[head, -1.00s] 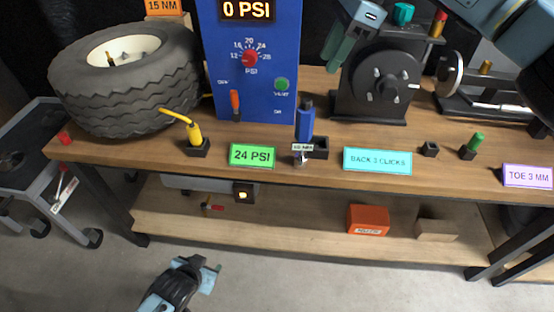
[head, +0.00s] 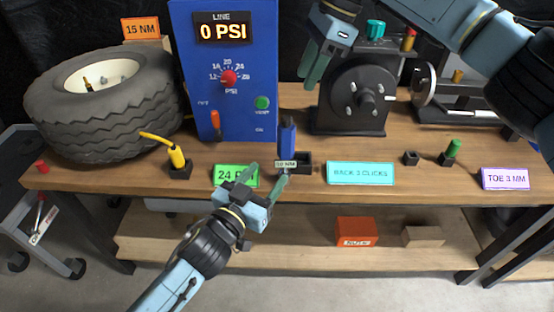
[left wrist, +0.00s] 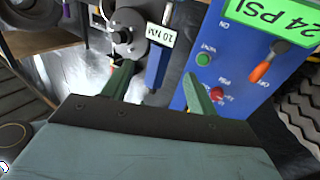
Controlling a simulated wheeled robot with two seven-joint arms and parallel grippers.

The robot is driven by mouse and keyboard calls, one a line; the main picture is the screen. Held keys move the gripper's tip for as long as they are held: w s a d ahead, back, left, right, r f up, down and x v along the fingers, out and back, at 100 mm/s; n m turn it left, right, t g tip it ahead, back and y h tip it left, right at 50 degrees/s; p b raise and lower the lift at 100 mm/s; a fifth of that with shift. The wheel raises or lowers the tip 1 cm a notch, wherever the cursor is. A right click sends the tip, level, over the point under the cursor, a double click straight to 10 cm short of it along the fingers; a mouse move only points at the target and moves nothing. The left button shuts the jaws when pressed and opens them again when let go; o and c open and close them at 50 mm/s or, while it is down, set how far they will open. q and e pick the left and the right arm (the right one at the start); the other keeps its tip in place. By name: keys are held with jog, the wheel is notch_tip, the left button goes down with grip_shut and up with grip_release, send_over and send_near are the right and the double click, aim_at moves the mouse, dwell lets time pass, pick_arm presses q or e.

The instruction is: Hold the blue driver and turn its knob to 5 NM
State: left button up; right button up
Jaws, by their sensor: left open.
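The blue driver (head: 288,138) stands upright at the black holder (head: 303,162) near the bench's front edge. My left gripper (head: 267,176) is open, just left of and in front of the driver, with one finger near the tag. In the left wrist view the blue driver (left wrist: 156,70) shows beyond and between the open fingers, apart from them. My right gripper (head: 313,70) hangs above the bench, in front of the black wheel stand; its opening is unclear.
The blue PSI panel (head: 225,75) stands behind the driver. A green 24 PSI sign (head: 226,172) is partly covered by my left gripper. A cyan sign (head: 360,173) lies right of the driver. A tire (head: 105,110) and yellow tool (head: 176,156) are at left.

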aim_at(289, 147)
pick_arm(q)
jog(key=x, duration=1.2)
jog(key=shift+a, duration=0.1)
